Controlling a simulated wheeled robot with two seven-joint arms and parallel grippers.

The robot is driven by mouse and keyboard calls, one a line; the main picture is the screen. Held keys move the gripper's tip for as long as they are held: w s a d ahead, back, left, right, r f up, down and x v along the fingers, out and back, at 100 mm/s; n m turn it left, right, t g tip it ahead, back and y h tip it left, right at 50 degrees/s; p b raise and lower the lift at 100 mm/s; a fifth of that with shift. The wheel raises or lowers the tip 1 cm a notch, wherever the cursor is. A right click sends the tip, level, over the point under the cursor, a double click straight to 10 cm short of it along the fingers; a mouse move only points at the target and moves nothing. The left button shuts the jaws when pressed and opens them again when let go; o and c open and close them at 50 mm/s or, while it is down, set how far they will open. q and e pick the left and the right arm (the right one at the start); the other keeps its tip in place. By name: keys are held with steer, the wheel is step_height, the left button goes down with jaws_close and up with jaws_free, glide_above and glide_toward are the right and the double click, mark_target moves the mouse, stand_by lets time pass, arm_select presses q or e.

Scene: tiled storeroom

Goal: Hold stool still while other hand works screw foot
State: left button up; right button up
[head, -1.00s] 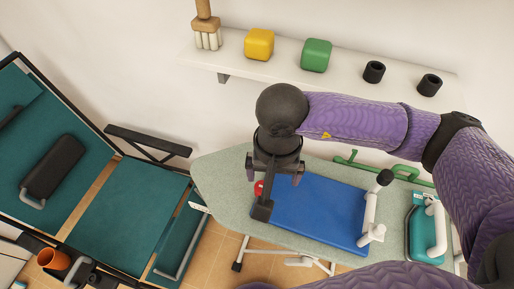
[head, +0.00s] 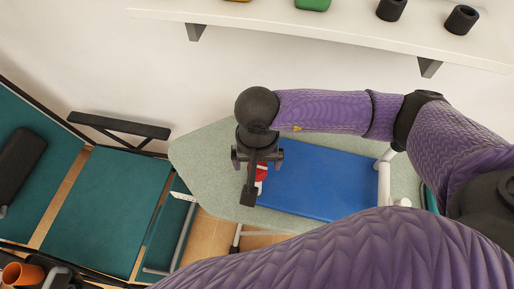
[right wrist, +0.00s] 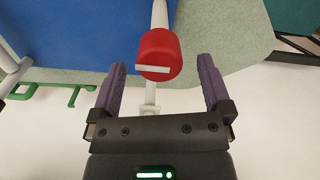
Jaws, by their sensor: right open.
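The stool lies on the grey-green table, its blue seat (head: 320,185) facing up in the head view and white legs (head: 384,182) at its right end. Its red screw foot (head: 262,172) is at the left end, partly hidden by my right gripper (head: 257,158). In the right wrist view the red foot (right wrist: 160,55), with a white stripe, sits on a white leg beside the blue seat (right wrist: 75,40). My right gripper (right wrist: 161,68) is open, with the foot lined up between its fingertips; whether they touch it is unclear. My left gripper is out of view.
The table (head: 205,160) has bare room left of the stool. A wall shelf (head: 330,28) with black cylinders (head: 461,19) and a green block (head: 312,4) is above. A teal padded bench (head: 100,210) stands at left. A green rail (right wrist: 50,95) shows in the wrist view.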

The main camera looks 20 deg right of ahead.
mark_target(257, 170)
step_height(257, 170, down, 3)
steer(key=shift+f, duration=0.1)
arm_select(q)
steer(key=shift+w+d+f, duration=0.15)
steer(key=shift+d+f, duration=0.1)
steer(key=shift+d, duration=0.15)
arm_select(e)
steer(key=shift+f, duration=0.3)
steer(key=c, duration=0.7)
jaws_close()
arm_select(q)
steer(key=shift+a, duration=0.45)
